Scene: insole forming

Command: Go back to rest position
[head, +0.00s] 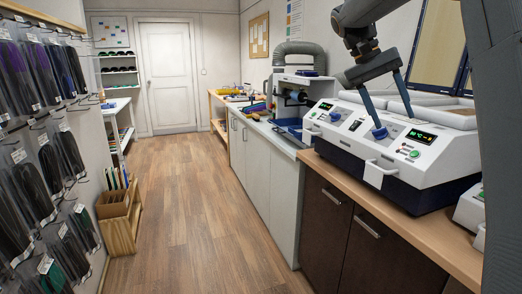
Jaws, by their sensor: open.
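My gripper (394,122) hangs from the dark arm at the upper right, with its two long blue fingers spread apart and nothing seen between them. It is over the front of a white insole forming machine (437,182). The tip of the left finger overlaps a blue round part on the machine's sloped front panel; I cannot tell whether they touch. The machine has lit displays, green buttons, a white front handle (380,173) and pale pads on top.
The machine stands on a wooden counter (400,222) with dark cabinets. A grey machine with a hose (295,52) stands farther back. Packaged insoles (35,150) hang at left above a wooden crate (119,215). The wooden floor (185,215) is clear up to a white door (168,78).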

